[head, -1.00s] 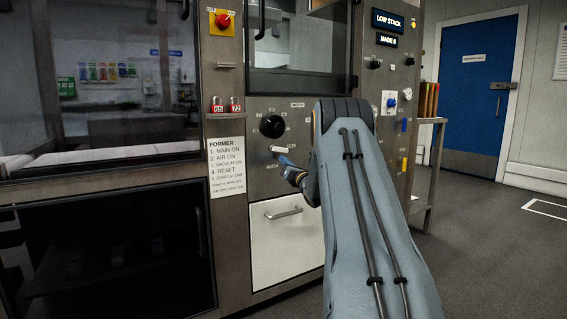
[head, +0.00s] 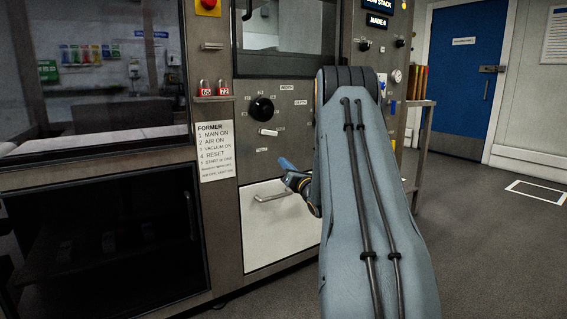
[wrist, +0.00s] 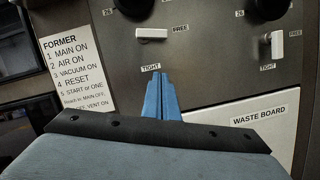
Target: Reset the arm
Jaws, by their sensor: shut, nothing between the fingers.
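My gripper (head: 285,163) is at the end of my blue-grey arm, in front of the machine's lower panel in the head view. In the wrist view the two blue fingers (wrist: 161,78) are together, with nothing between them. Their tips show just below the TIGHT label and below a white lever (wrist: 151,33) that lies level beside the FREE label. The fingers look apart from the panel and the lever. In the head view the same lever (head: 268,132) sits below a black round knob (head: 262,108). My arm hides part of the panel.
A white drawer front (head: 275,225) marked WASTE BOARD (wrist: 258,116) lies below. A second white lever (wrist: 277,44) shows on the right. Open floor (head: 480,240) lies right, before a blue door (head: 457,85).

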